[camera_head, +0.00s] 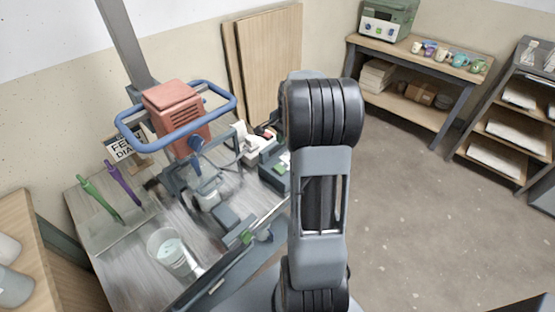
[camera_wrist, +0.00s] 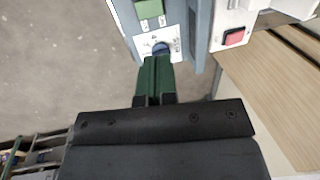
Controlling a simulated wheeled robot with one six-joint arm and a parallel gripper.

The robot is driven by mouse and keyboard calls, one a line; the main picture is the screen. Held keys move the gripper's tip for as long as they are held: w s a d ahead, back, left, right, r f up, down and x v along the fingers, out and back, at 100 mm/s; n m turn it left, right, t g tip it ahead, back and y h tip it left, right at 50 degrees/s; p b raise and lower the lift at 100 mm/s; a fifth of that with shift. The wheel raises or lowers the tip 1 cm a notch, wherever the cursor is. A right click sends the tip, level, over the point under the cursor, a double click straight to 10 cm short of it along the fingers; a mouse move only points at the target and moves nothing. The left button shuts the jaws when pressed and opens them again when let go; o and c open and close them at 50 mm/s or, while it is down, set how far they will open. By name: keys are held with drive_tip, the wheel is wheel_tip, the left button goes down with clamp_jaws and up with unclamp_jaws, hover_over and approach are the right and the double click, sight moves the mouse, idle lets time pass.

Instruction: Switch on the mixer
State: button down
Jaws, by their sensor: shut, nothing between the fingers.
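The mixer (camera_head: 175,112) has a red motor housing and a blue tube handle and stands on the workbench at the left in the head view. To its right is a grey control box (camera_head: 272,172) with a white panel. In the wrist view this box (camera_wrist: 196,25) shows a green button (camera_wrist: 149,8) and a round blue knob (camera_wrist: 160,48). My gripper (camera_wrist: 158,60) has green fingers, shut and empty, with the tips right at the blue knob. I cannot tell whether they touch it. In the head view my arm hides the gripper.
A white box with a red switch (camera_wrist: 235,38) stands beside the control box. A clear bucket (camera_head: 172,250) and green and purple tools (camera_head: 122,185) are on the bench. Wooden boards (camera_head: 268,60) lean on the wall. Open floor lies right, before a shelf (camera_head: 420,110) with mugs.

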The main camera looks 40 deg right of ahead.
sight(276, 165)
drive_tip(key=f, duration=0.4)
drive_tip(key=w+f, duration=0.1)
drive_tip(key=f, duration=0.4)
drive_tip(key=w+f, duration=0.1)
drive_tip(key=f, duration=0.3)
drive_tip(key=shift+w+a+f, duration=0.2)
drive_tip(key=shift+a+f, duration=0.05)
drive_tip(key=shift+f, duration=0.15)
